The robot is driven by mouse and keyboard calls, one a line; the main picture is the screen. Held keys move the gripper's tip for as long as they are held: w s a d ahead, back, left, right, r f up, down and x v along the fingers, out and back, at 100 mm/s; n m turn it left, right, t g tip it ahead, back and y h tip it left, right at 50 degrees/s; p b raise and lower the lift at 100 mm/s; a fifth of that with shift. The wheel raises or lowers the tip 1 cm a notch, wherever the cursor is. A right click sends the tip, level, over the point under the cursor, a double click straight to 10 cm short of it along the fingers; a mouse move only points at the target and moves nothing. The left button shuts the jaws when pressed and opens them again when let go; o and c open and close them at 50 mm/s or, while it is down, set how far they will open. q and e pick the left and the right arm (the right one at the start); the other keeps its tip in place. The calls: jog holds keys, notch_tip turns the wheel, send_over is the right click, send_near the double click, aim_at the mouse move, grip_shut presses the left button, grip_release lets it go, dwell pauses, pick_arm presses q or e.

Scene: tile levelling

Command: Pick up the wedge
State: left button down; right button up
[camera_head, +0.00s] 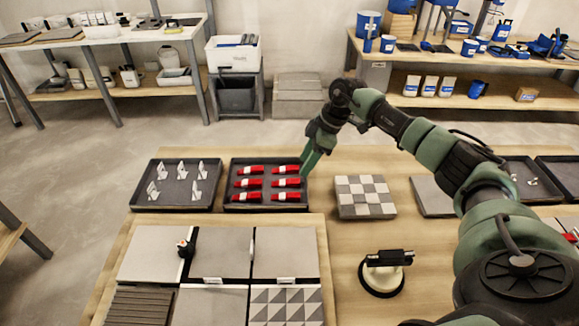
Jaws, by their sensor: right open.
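Several red wedges (286,182) lie in two columns in a dark tray (262,207) on the wooden table. My right gripper (308,168) is open and points down at the tray's right edge, close to the wedges of the right column. Its fingers are small and seen from the side, so I cannot tell whether they touch a wedge. My left gripper is not in view.
A tray (147,205) of white clips stands left of the wedge tray. A checkered tile stack (364,194) stands to the right. Grey and patterned tiles (155,253) lie in front, with a suction cup (382,275) beside them. Shelves stand behind.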

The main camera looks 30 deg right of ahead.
aim_at(294, 180)
jog(key=shift+w+f, duration=0.2)
jog(key=shift+f, duration=0.05)
jog(key=shift+w+a+f, duration=0.1)
jog(key=shift+a+f, duration=0.05)
jog(key=shift+f, duration=0.2)
jog(key=shift+a+f, duration=0.4)
jog(key=shift+f, duration=0.35)
jog(key=x, duration=0.2)
jog(key=p+x, duration=0.1)
jog(key=shift+w+d+f, duration=0.1)
jog(key=shift+w+f, duration=0.1)
jog(key=shift+f, duration=0.2)
jog(key=shift+w+f, duration=0.1)
jog(key=shift+f, duration=0.25)
jog(key=c, duration=1)
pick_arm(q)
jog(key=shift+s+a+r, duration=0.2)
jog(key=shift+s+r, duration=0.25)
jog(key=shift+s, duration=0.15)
